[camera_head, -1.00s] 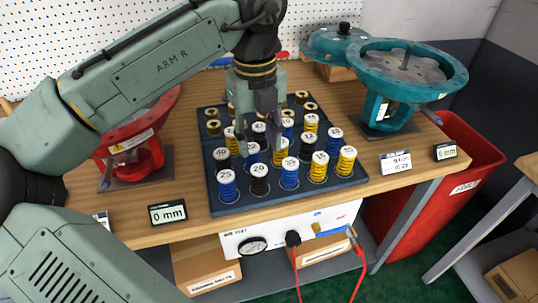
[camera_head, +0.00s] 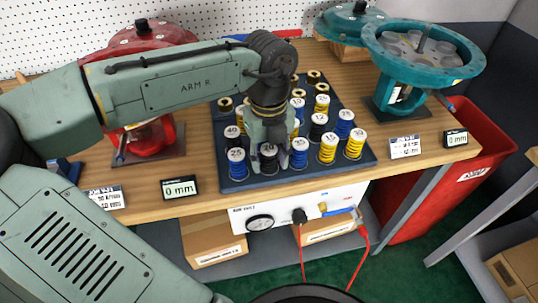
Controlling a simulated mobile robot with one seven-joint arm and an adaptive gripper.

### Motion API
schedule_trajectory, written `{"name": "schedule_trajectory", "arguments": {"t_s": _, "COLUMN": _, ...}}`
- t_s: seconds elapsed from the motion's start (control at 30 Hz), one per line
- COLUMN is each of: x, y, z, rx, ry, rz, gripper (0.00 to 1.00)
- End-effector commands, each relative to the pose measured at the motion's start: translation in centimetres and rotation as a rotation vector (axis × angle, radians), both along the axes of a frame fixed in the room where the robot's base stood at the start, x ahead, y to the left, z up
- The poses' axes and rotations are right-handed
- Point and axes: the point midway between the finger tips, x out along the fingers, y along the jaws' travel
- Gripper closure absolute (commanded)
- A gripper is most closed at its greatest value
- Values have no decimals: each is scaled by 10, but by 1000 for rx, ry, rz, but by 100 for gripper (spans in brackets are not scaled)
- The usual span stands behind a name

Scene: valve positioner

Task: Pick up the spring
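Several coil springs with numbered white caps stand upright in rows on a dark blue tray (camera_head: 222,181). The front row holds a blue spring marked 25 (camera_head: 236,163), a black spring (camera_head: 269,163), another blue spring (camera_head: 299,156), a yellow spring marked 15 (camera_head: 328,150) and another yellow spring (camera_head: 355,145). The task does not say which spring is meant. My gripper (camera_head: 269,142) points down over the front-left part of the tray, at the black front-row spring. Its fingers overlap the springs behind, and whether they touch the black spring is unclear.
A red valve actuator (camera_head: 150,40) stands left and a teal actuator (camera_head: 425,50) stands right. Displays reading 0 mm (camera_head: 179,188) (camera_head: 456,139) stand near the front edge. A gauge panel (camera_head: 290,213) hangs below the bench (camera_head: 390,170). A red bin (camera_head: 430,190) stands right.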

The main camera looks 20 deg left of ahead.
Motion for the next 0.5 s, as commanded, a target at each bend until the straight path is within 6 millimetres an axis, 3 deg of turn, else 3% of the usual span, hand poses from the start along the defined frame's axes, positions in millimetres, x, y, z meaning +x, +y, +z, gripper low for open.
{"name": "schedule_trajectory", "arguments": {"t_s": 0.17, "x": 0, "y": 0, "z": 0, "rx": 0, "ry": 0, "rz": 0, "gripper": 61}}
{"name": "schedule_trajectory", "arguments": {"t_s": 0.5, "x": 0, "y": 0, "z": 0, "rx": 0, "ry": 0, "rz": 0, "gripper": 83}}
